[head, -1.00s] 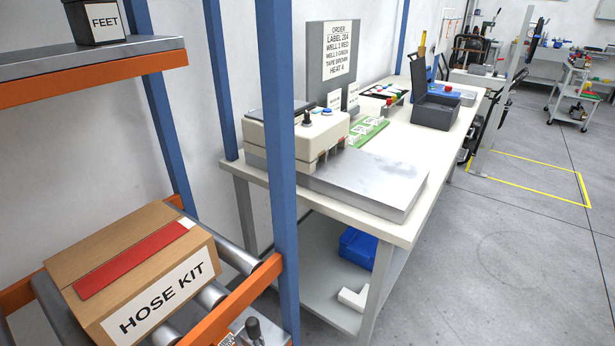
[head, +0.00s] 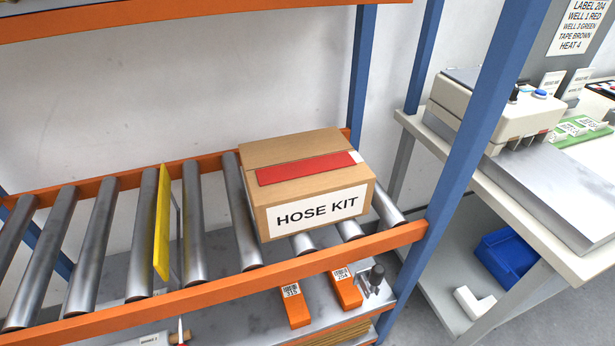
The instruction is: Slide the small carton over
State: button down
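A brown carton (head: 315,176) labelled HOSE KIT, with a red strip on its top, rests on the metal rollers near the right end of the orange-framed rack. It is the only carton I see on the rollers. My gripper is not in view, and nothing is seen touching the carton.
A yellow upright plate (head: 162,222) stands among the rollers, left of the carton. Rollers (head: 60,240) farther left are bare. A blue post (head: 470,140) rises at the rack's right end. Two orange tagged blocks, one of them here (head: 295,306), lie below. A worktable (head: 560,220) stands at right.

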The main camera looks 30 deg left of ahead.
aim_at(290, 208)
jog(key=i+l, duration=0.1)
jog(key=i, duration=0.45)
jog(key=i+l, duration=0.15)
jog(key=i, duration=0.4)
jog(key=i+u, duration=0.1)
jog(key=u, duration=0.65)
jog(key=i+l+u, duration=0.1)
jog(key=u, duration=0.3)
jog(key=l+u, duration=0.1)
jog(key=u, duration=0.3)
jog(key=i, duration=0.05)
